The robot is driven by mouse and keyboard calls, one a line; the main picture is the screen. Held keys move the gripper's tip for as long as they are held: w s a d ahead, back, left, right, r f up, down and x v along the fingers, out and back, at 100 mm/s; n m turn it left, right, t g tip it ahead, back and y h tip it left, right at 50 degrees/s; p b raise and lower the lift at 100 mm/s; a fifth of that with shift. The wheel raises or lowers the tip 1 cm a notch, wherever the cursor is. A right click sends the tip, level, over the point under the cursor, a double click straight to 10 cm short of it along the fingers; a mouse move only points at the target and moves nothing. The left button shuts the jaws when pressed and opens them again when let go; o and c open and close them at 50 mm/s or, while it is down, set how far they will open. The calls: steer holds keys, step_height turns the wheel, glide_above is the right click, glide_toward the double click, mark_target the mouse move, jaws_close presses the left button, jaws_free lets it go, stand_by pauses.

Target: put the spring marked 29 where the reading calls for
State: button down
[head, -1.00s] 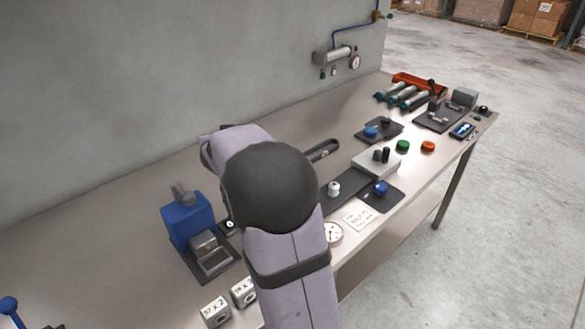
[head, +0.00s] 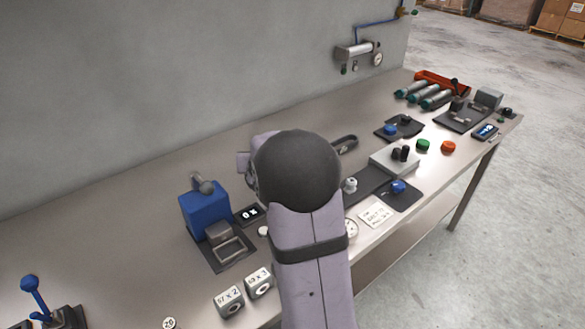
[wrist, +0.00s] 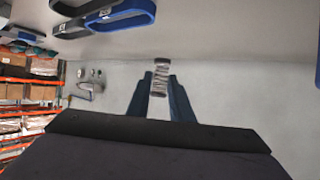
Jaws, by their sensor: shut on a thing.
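In the wrist view my gripper (wrist: 160,98) is shut on a metal coil spring (wrist: 160,77), held upright between the two dark blue fingers. No number can be read on it. In the head view my own arm hides the gripper and spring. A blue machine (head: 203,214) with a lever stands on the bench left of my arm, with a small dark display (head: 249,214) beside it. Two marked blocks (head: 229,301) (head: 259,282) sit at the front edge; their writing is small, one seems to read 57 x 2.
A lever switch (head: 38,300) stands at lower left and a round numbered tag (head: 169,323) is at the bottom edge. Right of my arm are a dial gauge (head: 351,229), a written card (head: 376,214), a grey box (head: 394,162) and buttons (head: 423,145). The bench behind the blue machine is clear.

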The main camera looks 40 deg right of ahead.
steer(key=shift+f, duration=4.65)
steer(key=shift+f, duration=0.1)
steer(key=shift+f, duration=0.15)
steer(key=c, duration=1.8)
jaws_free()
steer(key=shift+c, duration=0.2)
steer(key=shift+r, duration=0.2)
steer(key=shift+r, duration=0.15)
steer(key=b+v, duration=0.1)
steer(key=v, duration=1.1)
steer(key=o, duration=0.4)
